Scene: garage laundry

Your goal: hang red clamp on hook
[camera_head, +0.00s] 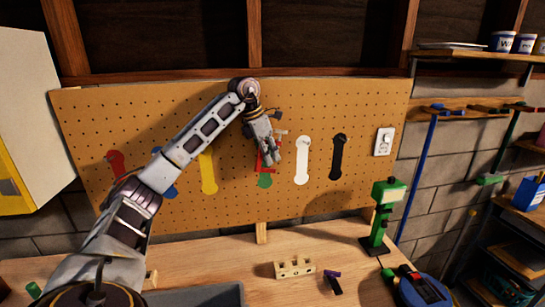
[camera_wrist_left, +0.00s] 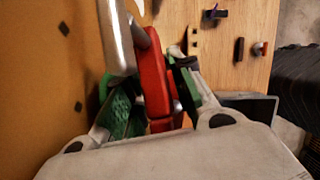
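A pegboard (camera_head: 110,110) with coloured tool outlines fills the back wall. My left gripper (camera_head: 272,155) is up against it, in front of the green outline (camera_head: 264,181). The red clamp (camera_head: 261,161) shows beside and partly behind the gripper. In the left wrist view the red clamp (camera_wrist_left: 153,75) sits between the green-padded fingers of my left gripper (camera_wrist_left: 152,105), which appear closed on it. A grey metal bar (camera_wrist_left: 117,38) stands next to the clamp, close to the board. The hook cannot be made out clearly behind the gripper. My right gripper is out of view.
The wooden workbench (camera_head: 215,250) below holds a wooden block with holes (camera_head: 295,268), a small purple-and-black item (camera_head: 332,282), a green stand (camera_head: 384,215) and a grey bin (camera_head: 200,296). A white cabinet (camera_head: 30,110) is at the left. The board's right side is unobstructed.

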